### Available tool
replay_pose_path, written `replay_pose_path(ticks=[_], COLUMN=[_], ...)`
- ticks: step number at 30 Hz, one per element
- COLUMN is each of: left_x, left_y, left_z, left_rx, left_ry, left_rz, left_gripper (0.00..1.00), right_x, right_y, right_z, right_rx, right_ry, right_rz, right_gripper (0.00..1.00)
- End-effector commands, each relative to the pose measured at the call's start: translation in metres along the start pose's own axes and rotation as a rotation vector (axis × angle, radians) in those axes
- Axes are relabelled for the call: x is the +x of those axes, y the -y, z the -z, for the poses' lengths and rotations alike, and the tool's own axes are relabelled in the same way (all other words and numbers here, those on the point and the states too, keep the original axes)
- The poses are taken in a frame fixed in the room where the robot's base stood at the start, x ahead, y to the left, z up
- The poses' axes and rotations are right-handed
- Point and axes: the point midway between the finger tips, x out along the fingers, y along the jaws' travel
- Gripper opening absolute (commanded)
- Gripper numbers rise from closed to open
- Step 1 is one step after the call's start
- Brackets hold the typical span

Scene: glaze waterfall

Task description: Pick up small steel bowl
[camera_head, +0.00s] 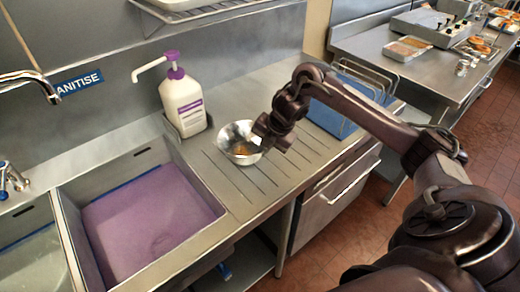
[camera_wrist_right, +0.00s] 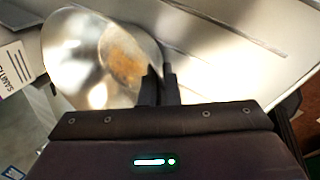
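The small steel bowl (camera_head: 240,143) is shiny and round, with an orange-brown patch inside. In the head view it is at the ribbed drainboard, right of the sink; I cannot tell whether it touches the board. My right gripper (camera_head: 265,137) is at the bowl's right rim. In the right wrist view, the bowl (camera_wrist_right: 95,55) fills the upper left. The two fingers of my right gripper (camera_wrist_right: 160,80) are close together, one inside the bowl and one outside, with the rim between them. My left gripper is not in view.
A white pump bottle (camera_head: 183,100) with a purple top stands behind the bowl. A sink (camera_head: 150,215) with purplish liquid is at the left. A blue board in a wire rack (camera_head: 335,115) is at the right. The drainboard (camera_head: 255,185) is clear in front.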

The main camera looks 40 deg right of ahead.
Motion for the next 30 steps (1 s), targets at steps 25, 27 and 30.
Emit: replay_pose_path(ticks=[25, 27, 30], left_x=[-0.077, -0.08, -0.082], left_y=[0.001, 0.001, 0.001], left_z=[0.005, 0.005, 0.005], left_rx=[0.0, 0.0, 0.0], left_ry=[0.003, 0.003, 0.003], left_rz=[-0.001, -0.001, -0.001], left_gripper=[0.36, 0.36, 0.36], right_x=[-0.171, -0.176, -0.18], right_y=[-0.068, -0.07, -0.071], right_z=[0.0, 0.0, 0.0], right_rx=[0.001, 0.001, 0.001], right_ry=[0.002, 0.002, 0.001], right_rz=[-0.003, -0.002, -0.001], right_gripper=[0.0, 0.0, 0.0])
